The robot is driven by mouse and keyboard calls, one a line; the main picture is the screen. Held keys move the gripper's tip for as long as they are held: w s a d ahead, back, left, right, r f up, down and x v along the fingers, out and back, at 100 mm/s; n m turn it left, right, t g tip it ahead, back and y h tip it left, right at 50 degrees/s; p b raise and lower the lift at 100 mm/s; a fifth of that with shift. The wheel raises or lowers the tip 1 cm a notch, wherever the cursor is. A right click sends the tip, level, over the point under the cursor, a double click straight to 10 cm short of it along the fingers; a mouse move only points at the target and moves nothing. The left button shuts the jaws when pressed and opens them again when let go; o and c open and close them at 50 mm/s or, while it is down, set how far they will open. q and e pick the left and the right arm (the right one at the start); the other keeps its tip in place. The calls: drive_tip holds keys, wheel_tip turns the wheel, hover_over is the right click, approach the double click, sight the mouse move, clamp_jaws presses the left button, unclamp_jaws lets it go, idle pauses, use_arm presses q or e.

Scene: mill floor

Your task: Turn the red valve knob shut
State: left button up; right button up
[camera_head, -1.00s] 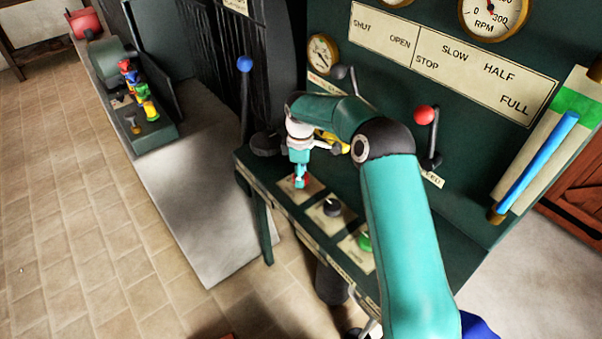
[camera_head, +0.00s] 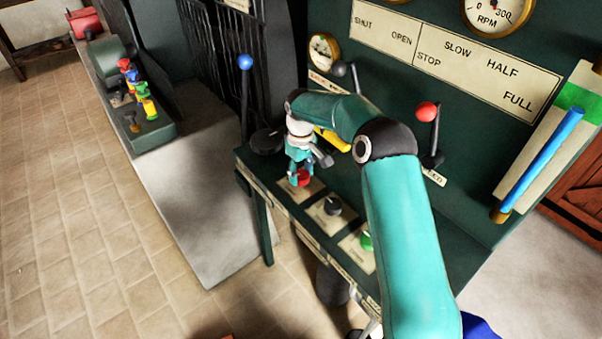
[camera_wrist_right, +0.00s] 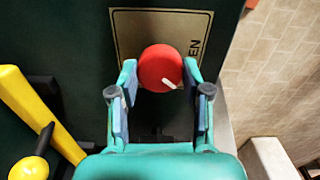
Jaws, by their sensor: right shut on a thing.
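The red valve knob (camera_head: 301,180) sits on a pale plate at the far left end of the green console. In the right wrist view the red knob (camera_wrist_right: 160,64) shows a short white pointer mark toward its lower right. Lettering ending in "EN" runs along the right side of its plate (camera_wrist_right: 128,30). My right gripper (camera_head: 299,172) reaches down over the knob from above, with a finger on each side of it, shut on it. The fingers partly hide the knob in the head view. My left gripper is not in view.
A black knob (camera_head: 332,206) and a green knob (camera_head: 367,241) sit beside it on the console. Levers with blue (camera_head: 245,62), grey and red (camera_head: 427,111) balls rise behind. A yellow bar (camera_wrist_right: 40,110) lies left of the gripper in the right wrist view.

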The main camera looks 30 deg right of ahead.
sight(301, 174)
drive_tip(key=m, duration=0.5)
drive_tip(key=shift+m+b, duration=0.3)
drive_tip(key=shift+r+m, duration=0.1)
drive_tip(key=shift+m, duration=2.1)
drive_tip(key=o, duration=1.2)
drive_tip(key=shift+c, duration=0.2)
wheel_tip(301, 174, up, 12)
